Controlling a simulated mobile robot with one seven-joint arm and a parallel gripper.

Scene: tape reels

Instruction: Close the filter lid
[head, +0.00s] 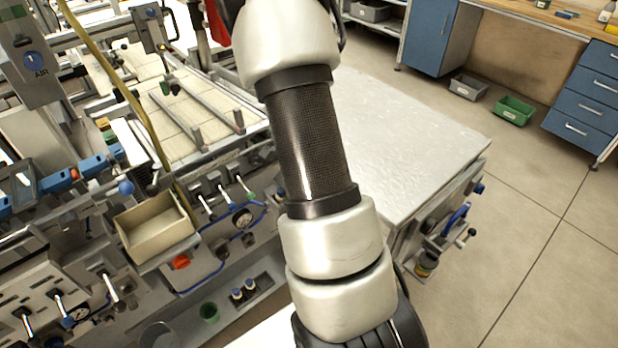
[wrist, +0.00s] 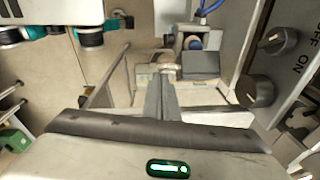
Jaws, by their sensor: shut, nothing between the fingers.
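In the wrist view my gripper (wrist: 160,82) is shut and empty, its two grey fingers together in the middle of the picture. Just beyond the fingertips is a small fitting with a pale rounded part (wrist: 152,62) and a dark grey flat piece (wrist: 200,65) to its right. I cannot tell for certain which piece is the filter lid, nor whether the fingers touch it. In the head view the gripper is out of sight; only my arm shows. A small unit with a yellowish round base (head: 427,262) sits at the machine's right end, and may be the filter.
In the wrist view a panel with dark knobs (wrist: 277,41) stands close on the right. In the head view the white machine top (head: 410,140) is clear, a beige open bin (head: 155,230) stands at left, and bare floor (head: 530,250) lies at right.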

